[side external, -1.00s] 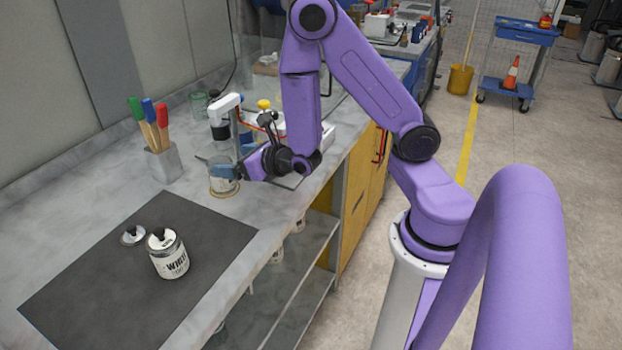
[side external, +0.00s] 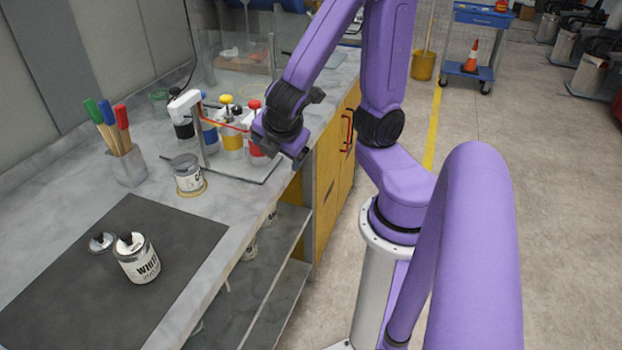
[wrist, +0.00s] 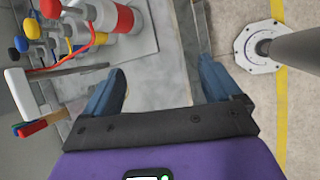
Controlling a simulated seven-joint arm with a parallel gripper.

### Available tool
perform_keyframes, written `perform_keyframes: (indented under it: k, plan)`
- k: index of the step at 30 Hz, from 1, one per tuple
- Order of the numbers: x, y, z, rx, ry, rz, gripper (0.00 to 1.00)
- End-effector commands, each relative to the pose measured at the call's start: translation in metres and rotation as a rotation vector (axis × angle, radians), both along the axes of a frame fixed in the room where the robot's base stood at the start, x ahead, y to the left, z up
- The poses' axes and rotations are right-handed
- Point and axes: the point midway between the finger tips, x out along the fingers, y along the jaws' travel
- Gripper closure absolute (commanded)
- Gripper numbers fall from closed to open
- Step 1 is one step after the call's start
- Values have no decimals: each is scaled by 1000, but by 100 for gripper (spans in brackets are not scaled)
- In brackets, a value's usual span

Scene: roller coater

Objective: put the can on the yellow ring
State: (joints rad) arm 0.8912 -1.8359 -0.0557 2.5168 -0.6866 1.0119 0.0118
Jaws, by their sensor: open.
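A grey-lidded can (side external: 187,174) stands upright on the yellow ring (side external: 193,194) on the bench, in the side view. The ring's rim shows around the can's base. My gripper (side external: 301,160) is up and to the right of the can, over the bench's front edge and clear of it. In the wrist view my gripper (wrist: 162,70) has its two blue fingers apart with nothing between them. The can and ring are not visible in the wrist view.
A dark mat (side external: 100,300) holds a can labelled WHITE (side external: 137,258) and a small lid (side external: 101,242). A holder (side external: 126,166) with coloured-handled tools stands left of the ring. A rack of bottles with coloured caps (side external: 232,140) stands behind, near my gripper.

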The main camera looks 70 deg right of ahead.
Motion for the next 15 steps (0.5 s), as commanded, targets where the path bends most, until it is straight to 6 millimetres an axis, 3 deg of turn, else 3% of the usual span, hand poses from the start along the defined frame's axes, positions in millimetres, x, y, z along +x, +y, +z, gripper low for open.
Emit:
perform_keyframes:
  k: [3,9,15]
  plan:
    - [-35,28,0,202,72,-104,9]
    - [-82,68,8,460,199,-232,9]
    - [-102,86,15,563,264,-286,9]
